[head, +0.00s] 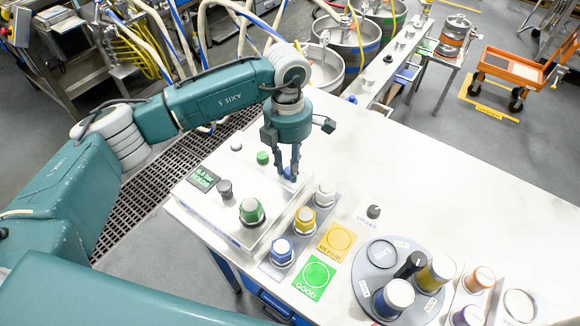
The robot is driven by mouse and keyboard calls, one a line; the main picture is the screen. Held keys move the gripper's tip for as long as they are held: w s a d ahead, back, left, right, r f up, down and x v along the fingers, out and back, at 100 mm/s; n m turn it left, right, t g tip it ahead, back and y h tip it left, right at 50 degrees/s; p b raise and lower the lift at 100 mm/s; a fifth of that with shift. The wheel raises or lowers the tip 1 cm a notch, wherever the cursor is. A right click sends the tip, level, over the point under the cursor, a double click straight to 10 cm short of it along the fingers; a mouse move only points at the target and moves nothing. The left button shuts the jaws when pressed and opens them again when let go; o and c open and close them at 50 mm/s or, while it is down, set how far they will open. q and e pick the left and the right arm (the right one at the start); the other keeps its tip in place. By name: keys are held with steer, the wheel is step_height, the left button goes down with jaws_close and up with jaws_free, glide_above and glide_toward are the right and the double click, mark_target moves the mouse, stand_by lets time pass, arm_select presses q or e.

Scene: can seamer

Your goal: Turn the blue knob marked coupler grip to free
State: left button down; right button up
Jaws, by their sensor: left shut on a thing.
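My left gripper (287,172) points straight down over the raised white panel (238,232) on the worktable. Its fingers are closed around a small blue knob (290,175) near the panel's back right edge. The fingers cover most of the knob, so its pointer and marking cannot be read. A green knob (263,157) and a black knob (225,188) stand on the same panel, to the left. My right gripper is not in view.
A grey turntable (375,285) holds more items at right. The table's back right is clear.

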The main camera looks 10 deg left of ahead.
mark_target(288, 168)
arm_select(q)
steer(key=shift+w+r, duration=0.1)
stand_by(0.3)
steer(key=c, duration=1.4)
jaws_free()
steer(key=shift+a, duration=0.1)
steer(key=shift+c, duration=0.2)
step_height(288, 168, up, 12)
steer(key=shift+w+a, duration=0.2)
